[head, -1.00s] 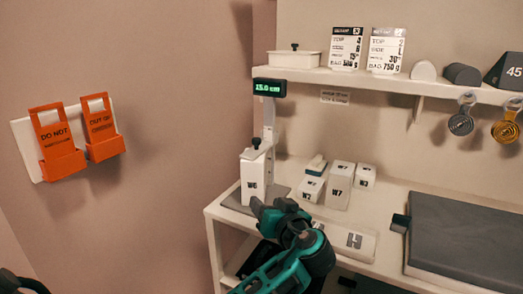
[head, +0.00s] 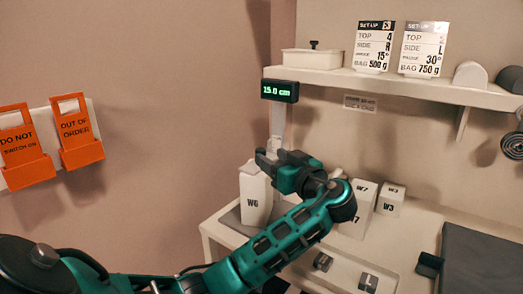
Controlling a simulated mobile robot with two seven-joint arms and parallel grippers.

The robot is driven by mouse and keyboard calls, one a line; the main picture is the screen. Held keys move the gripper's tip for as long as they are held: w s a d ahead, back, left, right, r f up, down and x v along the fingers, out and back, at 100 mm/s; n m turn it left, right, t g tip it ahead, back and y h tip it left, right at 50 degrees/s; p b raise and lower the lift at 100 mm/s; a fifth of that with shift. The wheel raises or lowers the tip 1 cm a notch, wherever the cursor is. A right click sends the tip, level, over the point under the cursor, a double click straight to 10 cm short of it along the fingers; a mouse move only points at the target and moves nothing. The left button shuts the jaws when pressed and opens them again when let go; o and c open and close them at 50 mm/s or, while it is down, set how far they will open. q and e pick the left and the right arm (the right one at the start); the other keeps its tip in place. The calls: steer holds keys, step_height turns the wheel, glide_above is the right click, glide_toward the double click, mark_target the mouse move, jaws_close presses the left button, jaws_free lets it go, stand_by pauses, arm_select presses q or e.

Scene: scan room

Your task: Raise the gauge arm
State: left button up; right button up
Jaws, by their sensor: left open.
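The height gauge has a pale upright post (head: 277,122) with a green-lit display (head: 280,91) on top reading 15.0 cm. A white block marked W6 (head: 254,204) stands upright on the gauge's grey base plate (head: 232,219). My left gripper (head: 265,158) is open, at the height of the block's top, in front of the lower post. It hides most of the gauge arm and its dark knob. I cannot tell whether the fingers touch the knob or straddle it. My right gripper is not in view.
White blocks marked W7 (head: 360,208) and W3 (head: 391,201) stand right of my gripper. A dark pad (head: 485,262) lies at the right. The shelf (head: 400,88) above holds a lidded tray (head: 312,61) and set-up cards (head: 374,47). Orange signs (head: 78,132) hang on the left wall.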

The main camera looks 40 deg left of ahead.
mark_target(262, 151)
arm_select(q)
steer(key=x, duration=0.6)
steer(key=shift+a, duration=0.1)
steer(key=shift+f, duration=0.1)
jaws_close()
stand_by(0.4)
